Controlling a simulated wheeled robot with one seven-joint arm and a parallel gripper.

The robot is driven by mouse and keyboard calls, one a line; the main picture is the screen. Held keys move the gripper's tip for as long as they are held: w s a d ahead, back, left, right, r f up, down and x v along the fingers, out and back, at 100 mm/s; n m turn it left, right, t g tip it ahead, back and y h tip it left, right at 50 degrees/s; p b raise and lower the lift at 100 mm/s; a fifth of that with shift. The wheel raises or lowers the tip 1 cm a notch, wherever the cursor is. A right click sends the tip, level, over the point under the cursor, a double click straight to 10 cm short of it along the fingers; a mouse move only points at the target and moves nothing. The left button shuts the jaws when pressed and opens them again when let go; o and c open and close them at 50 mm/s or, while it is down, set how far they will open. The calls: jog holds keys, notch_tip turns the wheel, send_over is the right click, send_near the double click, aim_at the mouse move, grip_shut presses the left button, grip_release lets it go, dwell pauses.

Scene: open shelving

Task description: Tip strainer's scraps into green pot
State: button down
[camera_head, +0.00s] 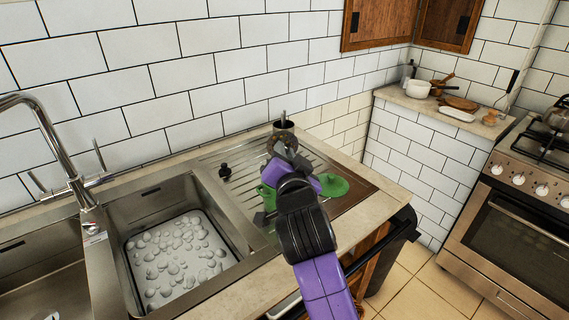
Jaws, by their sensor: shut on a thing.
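My gripper (288,163) is over the ribbed drainboard right of the sink, seen from behind, with its fingertips mostly hidden by its own body. It is shut on a small round, dark brownish piece (281,143), which appears to be the strainer. Whether scraps are in it is too small to tell. A green thing (334,187), likely the green pot, shows on both sides of my gripper on the drainboard. My arm hides its middle, so its opening cannot be made out. The strainer piece appears beyond the green thing in the picture; their height apart cannot be told.
A small black knob-like piece (225,171) lies left of my gripper. The sink basin (222,248) holds several pale lumps. A faucet (60,135) rises at left; a stove (515,215) stands at right.

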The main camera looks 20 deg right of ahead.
jog(key=shift+w+f+t+h+b, duration=0.15)
jog(key=shift+f+t+b, duration=0.45)
jog(key=shift+b, duration=2.25)
jog(key=shift+s+f+t+h+b, duration=0.15)
jog(key=shift+t+b, duration=0.7)
jog(key=shift+b, duration=2)
jog(key=shift+w+f+t+h+b, duration=0.15)
jog(key=shift+f+t+b, duration=0.45)
jog(key=shift+b, duration=2.25)
jog(key=shift+r+t+b, duration=0.15)
jog(key=shift+t+b, duration=0.3)
jog(key=shift+b, duration=0.55)
jog(key=shift+r, duration=0.15)
